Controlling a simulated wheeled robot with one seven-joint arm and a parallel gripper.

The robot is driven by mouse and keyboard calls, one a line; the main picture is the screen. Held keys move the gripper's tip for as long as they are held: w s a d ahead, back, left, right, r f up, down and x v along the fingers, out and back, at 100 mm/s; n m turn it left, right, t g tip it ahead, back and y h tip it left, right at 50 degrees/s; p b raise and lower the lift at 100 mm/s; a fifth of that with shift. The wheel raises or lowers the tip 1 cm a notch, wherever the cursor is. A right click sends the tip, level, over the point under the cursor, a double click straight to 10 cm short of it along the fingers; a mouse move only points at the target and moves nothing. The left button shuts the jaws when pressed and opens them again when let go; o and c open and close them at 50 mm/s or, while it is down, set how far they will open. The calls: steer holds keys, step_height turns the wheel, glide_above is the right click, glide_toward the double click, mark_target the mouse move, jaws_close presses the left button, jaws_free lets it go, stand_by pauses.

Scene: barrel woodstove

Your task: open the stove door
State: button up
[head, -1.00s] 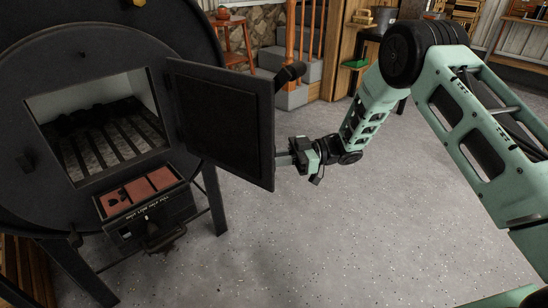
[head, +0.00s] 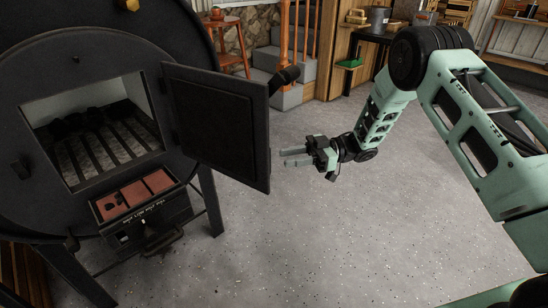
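The black stove door (head: 217,125) stands swung wide open on its hinge at the right of the opening. Its dark handle (head: 284,79) sticks out near the top of its free edge. The barrel stove (head: 95,42) fills the left side, with the grate (head: 95,140) showing inside the opening. My gripper (head: 282,157) is to the right of the door, apart from it. Its two fingers point left toward the door's edge, with a gap between them and nothing held.
An ash drawer (head: 137,234) with red patches on top juts out below the opening. An orange stool (head: 228,42) and grey steps (head: 281,88) stand behind. The speckled floor (head: 320,240) in front is clear.

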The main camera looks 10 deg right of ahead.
steer(key=d+p, duration=0.1)
steer(key=d, duration=0.9)
steer(key=shift+w+d, duration=0.3)
steer(key=shift+w, duration=0.1)
